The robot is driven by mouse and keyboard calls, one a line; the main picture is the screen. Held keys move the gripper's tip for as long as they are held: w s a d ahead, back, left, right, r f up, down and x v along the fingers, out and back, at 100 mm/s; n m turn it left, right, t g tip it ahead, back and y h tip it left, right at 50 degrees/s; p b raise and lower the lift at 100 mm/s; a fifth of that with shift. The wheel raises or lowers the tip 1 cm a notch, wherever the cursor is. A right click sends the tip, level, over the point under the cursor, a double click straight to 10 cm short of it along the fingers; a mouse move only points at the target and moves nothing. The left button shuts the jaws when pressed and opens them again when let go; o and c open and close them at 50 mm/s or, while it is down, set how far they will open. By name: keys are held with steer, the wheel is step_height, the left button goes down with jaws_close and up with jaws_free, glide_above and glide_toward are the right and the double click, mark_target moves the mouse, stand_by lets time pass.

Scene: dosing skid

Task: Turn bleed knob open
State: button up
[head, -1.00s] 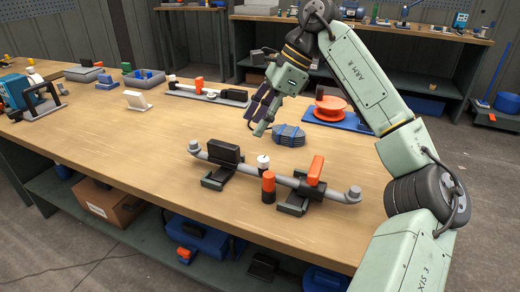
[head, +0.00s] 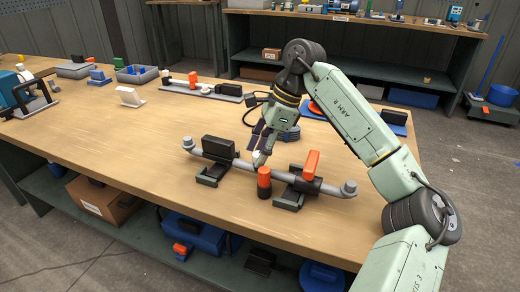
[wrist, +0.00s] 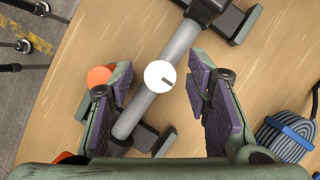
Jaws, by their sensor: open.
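The bleed knob (wrist: 160,75) is a small white round cap with a dark mark, on top of the grey pipe (wrist: 165,78) in the wrist view. My gripper (wrist: 158,80) is open, with one purple-padded finger on each side of the knob and clear gaps between. In the head view, my gripper (head: 261,153) points down over the middle of the pipe and mostly hides the knob. The pipe (head: 240,165) runs between two black supports on the bench. Whether the fingertips are level with the knob is hard to tell.
An orange-topped black cylinder (head: 264,177) stands right beside my gripper; its orange top (wrist: 99,75) is close by the left finger. An orange handle (head: 311,164) rises to the right. A black block (head: 217,148) sits on the pipe's left. A coiled hose (wrist: 285,140) lies right.

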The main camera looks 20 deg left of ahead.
jaws_close()
stand_by(0.6)
